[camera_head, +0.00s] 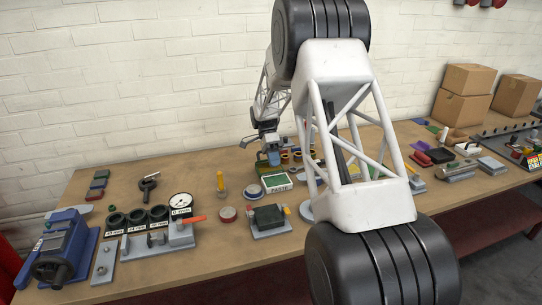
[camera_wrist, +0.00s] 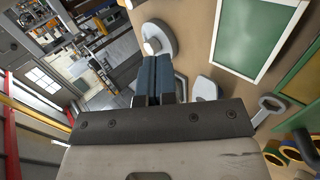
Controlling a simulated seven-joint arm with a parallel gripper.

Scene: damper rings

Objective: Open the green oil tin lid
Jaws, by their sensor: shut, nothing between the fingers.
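My gripper (camera_head: 268,141) is over the back middle of the bench in the head view, its fingers pointing down. In the wrist view its two dark blue fingers (camera_wrist: 155,80) are together, with nothing between them.
A white box with a green top (camera_head: 277,182) lies in front of my gripper; a white-framed green panel (camera_wrist: 250,36) shows in the wrist view. Yellow-and-dark rings (camera_wrist: 284,152) lie at lower right there. A dark block on a grey base (camera_head: 268,216) stands nearer the front.

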